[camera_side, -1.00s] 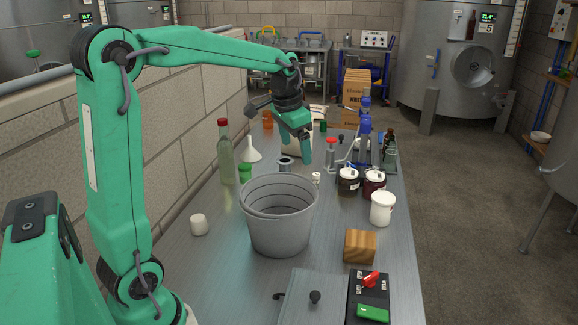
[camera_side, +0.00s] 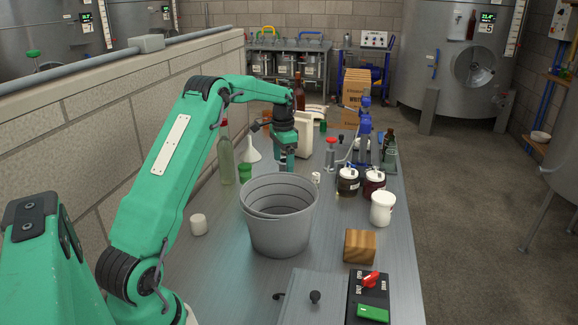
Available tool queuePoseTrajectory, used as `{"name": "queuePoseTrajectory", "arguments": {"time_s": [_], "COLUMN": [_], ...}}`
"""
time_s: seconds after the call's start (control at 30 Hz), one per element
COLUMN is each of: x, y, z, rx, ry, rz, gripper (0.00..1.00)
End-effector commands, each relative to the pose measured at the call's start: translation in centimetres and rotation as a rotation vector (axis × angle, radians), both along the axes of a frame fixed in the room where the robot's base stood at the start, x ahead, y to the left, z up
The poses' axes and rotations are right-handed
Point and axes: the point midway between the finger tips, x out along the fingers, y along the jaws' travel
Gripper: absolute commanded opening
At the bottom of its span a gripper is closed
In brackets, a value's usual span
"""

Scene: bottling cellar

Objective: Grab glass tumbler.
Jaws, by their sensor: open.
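I cannot make out a clear glass tumbler. A small grey, round, cup-like thing stood just behind the grey bucket (camera_side: 281,225) a second ago. My gripper (camera_side: 287,164) now points down at that spot and largely hides it, so I cannot tell whether the fingers are around it or above it. The gripper is open. A clear glass bottle with a red cap (camera_side: 226,158) stands to the left of the gripper, by the wall.
A green cup (camera_side: 245,172) and white funnel (camera_side: 251,150) stand left of my gripper, a pale jug (camera_side: 305,138) behind it. Dark jars (camera_side: 348,181) and a white tub (camera_side: 382,209) are to the right. A wooden block (camera_side: 360,246) sits in front. The bucket stands close before the gripper.

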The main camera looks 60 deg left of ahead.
Motion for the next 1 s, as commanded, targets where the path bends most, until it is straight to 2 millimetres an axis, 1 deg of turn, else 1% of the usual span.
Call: {"name": "queuePoseTrajectory", "arguments": {"time_s": [0.07, 0.2, 0.37, 0.67, 0.87, 1.0], "x": [0.0, 0.0, 0.0, 0.0, 0.0, 0.0], "y": [0.6, 1.0, 0.9, 0.9, 0.9, 0.8], "z": [-0.7, -1.0, -1.3, -3.4, -3.7, -4.2], "rx": [-0.004, -0.006, -0.006, -0.006, -0.006, -0.006], "ry": [0.006, 0.009, 0.010, 0.010, 0.009, 0.010], "rz": [-0.001, -0.003, -0.003, -0.003, -0.003, -0.003], "gripper": [0.83, 0.83, 0.83, 0.83, 0.83, 0.83]}}
